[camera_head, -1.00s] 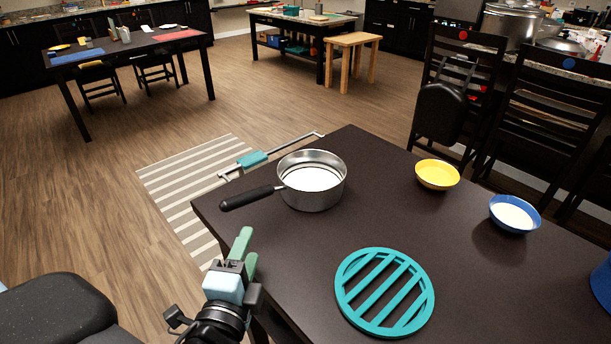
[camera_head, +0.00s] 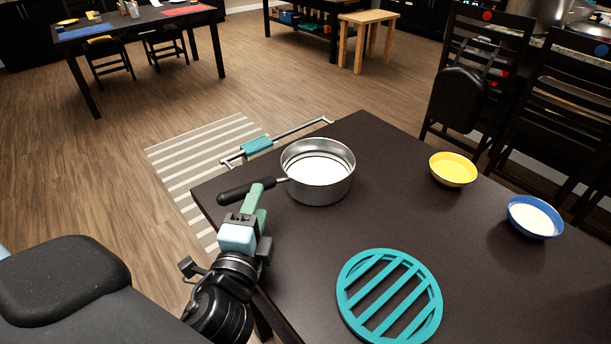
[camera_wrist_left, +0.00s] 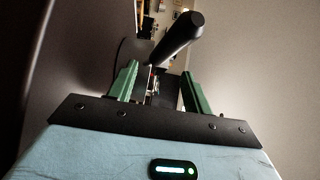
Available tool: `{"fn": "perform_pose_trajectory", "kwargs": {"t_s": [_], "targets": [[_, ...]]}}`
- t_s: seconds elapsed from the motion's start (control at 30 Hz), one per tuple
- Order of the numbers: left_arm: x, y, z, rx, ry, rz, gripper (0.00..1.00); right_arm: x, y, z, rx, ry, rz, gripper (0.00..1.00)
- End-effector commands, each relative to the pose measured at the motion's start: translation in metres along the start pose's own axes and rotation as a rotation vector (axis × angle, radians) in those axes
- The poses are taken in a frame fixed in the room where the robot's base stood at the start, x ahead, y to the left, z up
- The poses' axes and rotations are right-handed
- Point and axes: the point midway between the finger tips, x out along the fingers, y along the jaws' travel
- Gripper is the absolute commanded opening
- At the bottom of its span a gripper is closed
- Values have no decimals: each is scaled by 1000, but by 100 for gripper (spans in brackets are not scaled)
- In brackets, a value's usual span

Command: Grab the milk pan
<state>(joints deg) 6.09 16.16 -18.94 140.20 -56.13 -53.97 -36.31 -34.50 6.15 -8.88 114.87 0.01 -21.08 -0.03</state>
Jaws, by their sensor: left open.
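The milk pan (camera_head: 322,191) is a small steel pan with a white inside. It stands upright on the dark table near its far-left edge, and its black handle (camera_head: 233,194) points left past the edge. My left gripper (camera_head: 260,192), with green fingers, is open and close to the handle, near its middle. In the left wrist view, the handle (camera_wrist_left: 178,38) shows just ahead of and between the spread fingers of the left gripper (camera_wrist_left: 158,80). I cannot tell whether they touch. My right gripper is not in view.
A teal round trivet (camera_head: 390,304) lies on the table (camera_head: 480,290) at the front. A yellow bowl (camera_head: 453,170) and a blue bowl (camera_head: 535,217) stand to the right. Dark chairs (camera_head: 478,75) stand behind.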

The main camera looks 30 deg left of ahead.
Motion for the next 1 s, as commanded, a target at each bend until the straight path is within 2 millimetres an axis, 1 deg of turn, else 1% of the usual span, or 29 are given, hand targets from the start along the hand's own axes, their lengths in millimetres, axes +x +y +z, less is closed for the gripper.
{"fn": "perform_pose_trajectory", "kwargs": {"t_s": [0.3, 0.43, 0.67, 1.0], "targets": [[42, 1, -2, 1, -1, -4, 50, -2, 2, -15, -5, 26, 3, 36], [49, 2, -2, 0, 0, -2, 50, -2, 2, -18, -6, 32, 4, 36], [50, 3, -2, 0, 0, 0, 50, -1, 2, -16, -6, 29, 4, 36], [49, 3, -2, 0, 0, 0, 6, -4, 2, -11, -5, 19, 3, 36]]}}
